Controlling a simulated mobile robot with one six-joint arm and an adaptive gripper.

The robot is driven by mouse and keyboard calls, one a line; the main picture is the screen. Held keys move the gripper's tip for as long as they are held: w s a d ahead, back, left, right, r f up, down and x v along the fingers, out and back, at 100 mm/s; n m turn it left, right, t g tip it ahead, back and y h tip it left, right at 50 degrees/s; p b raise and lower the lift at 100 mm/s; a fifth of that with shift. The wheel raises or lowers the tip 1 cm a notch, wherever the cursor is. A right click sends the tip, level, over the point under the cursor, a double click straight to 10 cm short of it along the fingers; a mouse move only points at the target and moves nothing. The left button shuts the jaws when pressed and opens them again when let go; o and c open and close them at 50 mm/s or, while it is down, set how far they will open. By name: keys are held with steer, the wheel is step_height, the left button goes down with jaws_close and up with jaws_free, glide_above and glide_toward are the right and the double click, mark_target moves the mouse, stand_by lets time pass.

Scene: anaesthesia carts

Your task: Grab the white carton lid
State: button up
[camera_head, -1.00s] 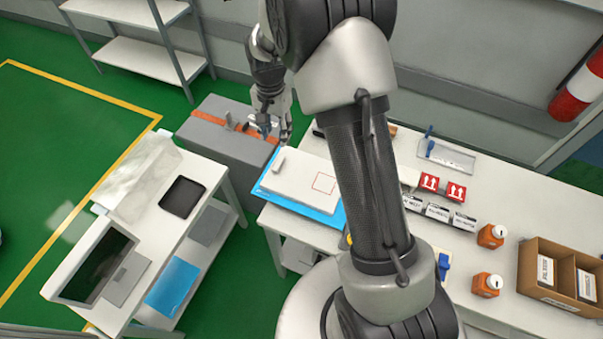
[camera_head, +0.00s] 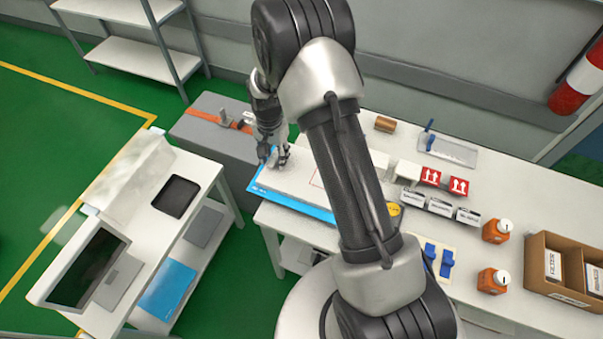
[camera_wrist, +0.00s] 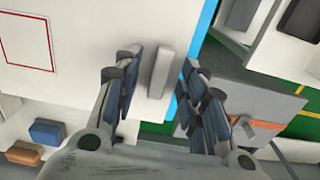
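The white carton lid (camera_head: 299,184) is a flat white panel with a red square outline, lying on a blue sheet (camera_head: 262,195) at the left end of the long table. In the wrist view, the lid (camera_wrist: 90,35) fills the upper left. A raised, pale grey block-shaped handle (camera_wrist: 163,66) stands near its edge. My gripper (camera_head: 274,157) is over the lid's left end. In the wrist view, its fingers (camera_wrist: 160,82) are open, one on each side of the handle, with gaps showing. My arm hides part of the lid in the head view.
Red boxes (camera_head: 444,182), labelled boxes (camera_head: 438,206), orange bottles (camera_head: 494,281) and a brown carton (camera_head: 560,268) stand to the right. A grey case (camera_head: 212,140) is behind left, and a cart with a monitor (camera_head: 85,265) is at left.

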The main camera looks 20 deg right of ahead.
steer(key=shift+c, duration=0.4)
jaws_close()
